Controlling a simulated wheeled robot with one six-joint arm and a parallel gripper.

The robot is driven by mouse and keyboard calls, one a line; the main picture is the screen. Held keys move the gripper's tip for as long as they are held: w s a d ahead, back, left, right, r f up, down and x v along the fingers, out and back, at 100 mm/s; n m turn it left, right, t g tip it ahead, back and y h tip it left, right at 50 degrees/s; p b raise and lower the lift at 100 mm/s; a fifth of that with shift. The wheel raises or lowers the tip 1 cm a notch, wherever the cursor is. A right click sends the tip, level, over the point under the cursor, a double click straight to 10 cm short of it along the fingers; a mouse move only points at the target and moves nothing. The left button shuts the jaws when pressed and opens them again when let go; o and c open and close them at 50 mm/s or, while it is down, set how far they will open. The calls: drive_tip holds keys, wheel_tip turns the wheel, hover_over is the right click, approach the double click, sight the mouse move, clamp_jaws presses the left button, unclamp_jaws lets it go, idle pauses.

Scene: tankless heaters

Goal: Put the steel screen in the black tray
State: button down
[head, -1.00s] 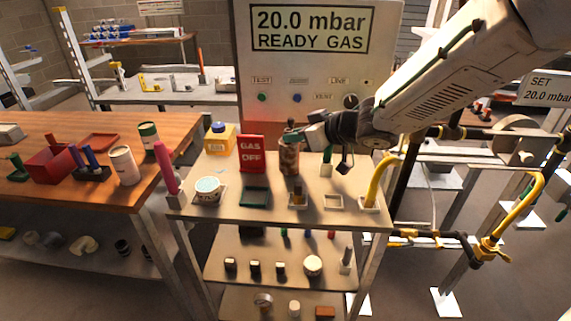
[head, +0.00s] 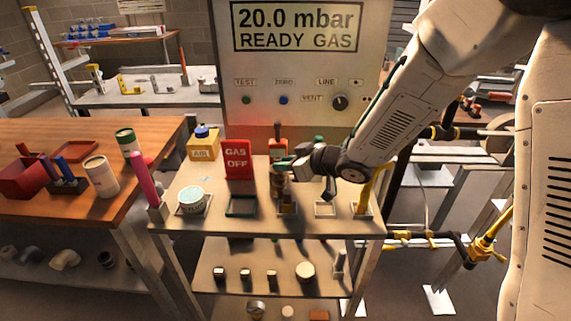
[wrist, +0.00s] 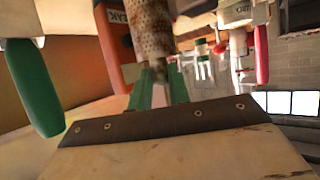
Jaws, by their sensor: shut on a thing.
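The steel screen is a perforated, brownish-grey cylinder (wrist: 150,28) between the green fingertips of my gripper (wrist: 158,82) in the wrist view. In the head view my gripper (head: 284,168) is over the cart top, shut on the screen (head: 279,187), which hangs below the fingers, partly hidden and dark. A small pale-rimmed tray (head: 287,209) is just below or behind it; I cannot tell whether they touch. I cannot pick out a clearly black tray; a dark green-rimmed tray (head: 241,207) is left of the gripper.
The red GAS OFF sign (head: 237,160), yellow box (head: 202,145) and white tub (head: 192,200) stand left on the cart. An empty pale tray (head: 325,208) and a yellow pipe (head: 368,190) are at right.

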drive_tip(key=shift+f, duration=0.15)
drive_tip(key=c, duration=1.3)
unclamp_jaws()
drive_tip(key=v, duration=1.2)
